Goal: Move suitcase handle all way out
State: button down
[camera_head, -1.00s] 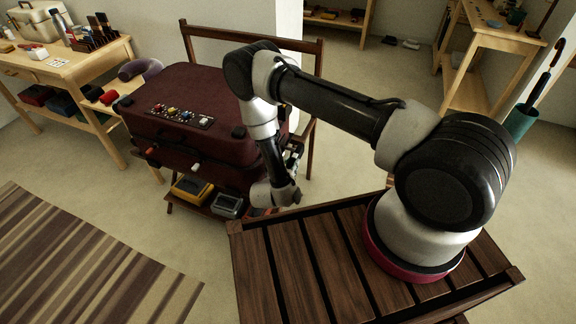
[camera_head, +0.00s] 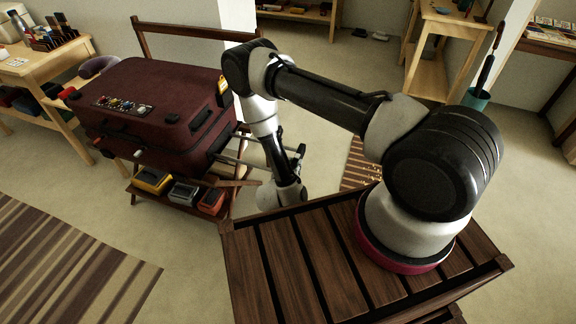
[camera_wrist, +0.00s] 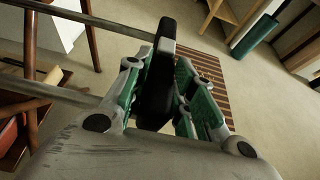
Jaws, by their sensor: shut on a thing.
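The dark red suitcase (camera_head: 150,105) lies flat on a wooden rack at the left in the head view. Its handle has two metal rods (camera_head: 238,162) that stand out from the suitcase's right side towards my gripper. In the wrist view the black grip of the handle (camera_wrist: 156,85) lies between the green-padded fingers, with the rods running off to the left. My gripper (camera_wrist: 160,75) is shut on this grip. In the head view my gripper (camera_head: 292,160) is partly hidden by my arm, and the handle's grip is hard to make out.
The wooden rack (camera_head: 140,24) has a lower shelf with several small boxes under the suitcase. A workbench (camera_head: 45,65) stands at the far left. A teal umbrella stand (camera_head: 474,98) is at the right. Striped rugs lie on the floor. Open floor surrounds the rack.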

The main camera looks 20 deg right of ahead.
jog(key=shift+s+d, duration=0.3)
jog(key=shift+d, duration=0.1)
jog(key=c, duration=1.2)
grip_release()
jog(key=shift+s+a+r, duration=0.15)
jog(key=shift+s+a, duration=0.05)
jog(key=shift+a, duration=0.05)
jog(key=v, duration=1.1)
jog(key=shift+s, duration=0.15)
